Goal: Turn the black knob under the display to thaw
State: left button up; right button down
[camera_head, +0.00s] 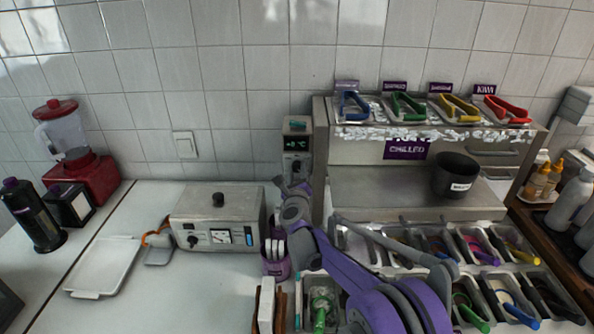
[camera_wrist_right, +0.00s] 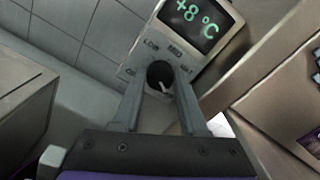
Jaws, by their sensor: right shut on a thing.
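The small grey control unit (camera_head: 298,127) stands against the wall, left of the steel topping station. Its display (camera_wrist_right: 200,20) reads +8 °C in green. The knob's white mark points toward the lower right in the wrist view. My right gripper (camera_wrist_right: 162,82) is shut on the knob, one finger on each side. In the head view my right gripper (camera_head: 294,180) reaches up to the unit's front. My left gripper is not in view.
A steel box with dials (camera_head: 218,217) stands left of my right gripper. The topping station (camera_head: 350,190) with several tongs and bins is close on the right. A white tray (camera_head: 104,267) lies at the left.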

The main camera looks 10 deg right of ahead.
dwell(0.4)
jog(key=shift+c, duration=2.2)
grip_release()
jog(key=s+a+b, duration=0.1)
jog(key=s+a, duration=0.1)
jog(key=s, duration=0.8)
jog(key=shift+s+b, duration=0.35)
